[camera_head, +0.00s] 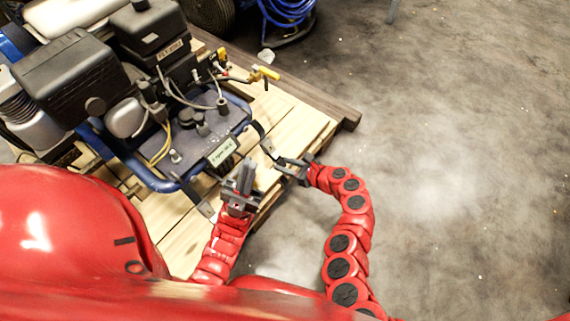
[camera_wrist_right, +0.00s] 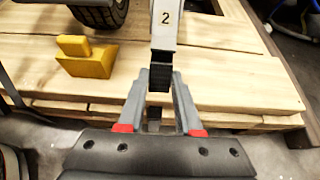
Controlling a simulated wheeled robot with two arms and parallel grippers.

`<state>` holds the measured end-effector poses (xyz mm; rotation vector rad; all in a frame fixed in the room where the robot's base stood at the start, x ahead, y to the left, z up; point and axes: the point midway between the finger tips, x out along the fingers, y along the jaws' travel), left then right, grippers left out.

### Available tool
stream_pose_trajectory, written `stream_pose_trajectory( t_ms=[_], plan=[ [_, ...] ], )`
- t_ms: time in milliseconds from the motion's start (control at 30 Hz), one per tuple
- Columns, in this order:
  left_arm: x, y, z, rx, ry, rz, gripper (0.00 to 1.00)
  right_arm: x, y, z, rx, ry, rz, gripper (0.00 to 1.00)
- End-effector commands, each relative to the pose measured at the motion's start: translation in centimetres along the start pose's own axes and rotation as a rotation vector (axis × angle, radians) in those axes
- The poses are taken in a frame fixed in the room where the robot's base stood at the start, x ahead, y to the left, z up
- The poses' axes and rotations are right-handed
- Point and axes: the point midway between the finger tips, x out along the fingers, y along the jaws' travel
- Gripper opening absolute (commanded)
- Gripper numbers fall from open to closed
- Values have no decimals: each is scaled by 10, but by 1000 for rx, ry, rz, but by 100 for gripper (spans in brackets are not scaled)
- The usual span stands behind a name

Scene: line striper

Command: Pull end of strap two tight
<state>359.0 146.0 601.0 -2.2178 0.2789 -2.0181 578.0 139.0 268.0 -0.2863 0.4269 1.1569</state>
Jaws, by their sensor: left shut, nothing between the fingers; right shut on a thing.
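Strap two (camera_wrist_right: 166,28), a light band marked "2", comes down from the top of the right wrist view, with a black lower part. My right gripper (camera_wrist_right: 160,86) is shut on the black end, which hangs between its fingers at the front edge of the wooden pallet (camera_wrist_right: 225,85). In the head view, my right gripper (camera_head: 284,164) is at the pallet's right side, beside the line striper (camera_head: 165,110). My left gripper (camera_head: 245,178) is shut and empty, pointing up, just left of the right one. The strap is hard to make out in the head view.
A yellow wedge (camera_wrist_right: 85,60) lies on the pallet near a black wheel (camera_wrist_right: 98,12). A dark timber (camera_head: 325,103) edges the pallet's far side. A coiled blue hose (camera_head: 287,12) is behind. The concrete floor on the right (camera_head: 460,150) is clear.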

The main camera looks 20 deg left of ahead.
Motion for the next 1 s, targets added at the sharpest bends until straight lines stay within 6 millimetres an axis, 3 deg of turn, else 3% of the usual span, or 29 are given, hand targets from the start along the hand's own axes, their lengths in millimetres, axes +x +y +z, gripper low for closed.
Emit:
stream_pose_trajectory(
  t_ms=[367, 1000],
  plan=[
    [-2, 0, 0, 0, 0, 0, 0, 1, 1, -3, 1, 0, 2, 0],
    [-20, 5, 2, 0, 0, 0, 0, 1, 0, -43, 2, 4, 0, 0]
  ],
)
